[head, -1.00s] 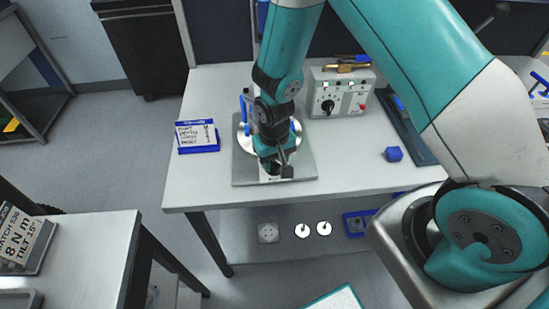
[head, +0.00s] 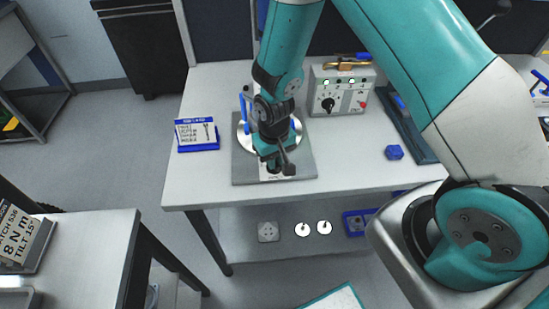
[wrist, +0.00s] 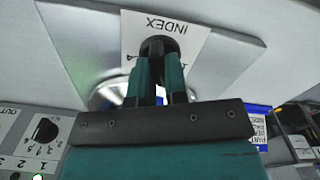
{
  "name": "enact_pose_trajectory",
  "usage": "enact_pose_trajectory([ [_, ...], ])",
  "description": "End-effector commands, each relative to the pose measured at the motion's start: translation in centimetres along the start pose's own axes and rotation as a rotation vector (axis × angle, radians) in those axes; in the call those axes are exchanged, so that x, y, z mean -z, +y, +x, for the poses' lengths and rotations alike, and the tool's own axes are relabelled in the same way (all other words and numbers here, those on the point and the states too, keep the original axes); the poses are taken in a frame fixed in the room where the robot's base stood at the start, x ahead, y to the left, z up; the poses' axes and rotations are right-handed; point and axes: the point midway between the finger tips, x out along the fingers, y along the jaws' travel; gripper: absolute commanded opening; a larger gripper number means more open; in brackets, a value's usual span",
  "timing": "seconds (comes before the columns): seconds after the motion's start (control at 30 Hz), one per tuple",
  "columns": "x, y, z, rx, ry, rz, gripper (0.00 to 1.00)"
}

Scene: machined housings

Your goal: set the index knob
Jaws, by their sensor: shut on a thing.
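The black index knob (wrist: 157,46) stands on a white label marked INDEX (wrist: 185,32), upside down in the wrist view. My gripper (wrist: 158,72) has its two teal fingers closed on either side of the knob. In the head view my gripper (head: 275,163) is low over the front of the grey plate fixture (head: 242,172), and my wrist largely hides the knob there. A round silver disc sits on the fixture behind my wrist. The knob's pointer and most of its scale are hidden, so I cannot read its setting.
A control box (head: 341,92) with dials stands behind to the right. A blue upright handle (head: 244,108) rises close to my wrist. The table's front left is bare.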

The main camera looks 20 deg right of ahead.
Motion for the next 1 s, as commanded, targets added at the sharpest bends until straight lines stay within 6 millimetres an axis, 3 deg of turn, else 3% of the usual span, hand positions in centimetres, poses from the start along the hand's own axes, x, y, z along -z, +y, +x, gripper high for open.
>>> enact_pose_trajectory([
  [0.03, 0.1, 0.0, -0.1, 0.000, 0.001, 0.000, 0.18],
  [0.13, 0.1, 0.0, -0.1, 0.000, 0.001, 0.000, 0.39],
  [0.43, 0.1, 0.0, -0.2, 0.000, 0.001, 0.000, 0.39],
  [0.57, 0.1, 0.0, -1.2, 0.001, 0.004, 0.000, 0.39],
  [0.77, 0.2, 0.0, -5.2, 0.002, 0.009, 0.000, 0.39],
  [1.0, 0.1, 0.0, -11.4, 0.002, 0.009, 0.000, 0.39],
])
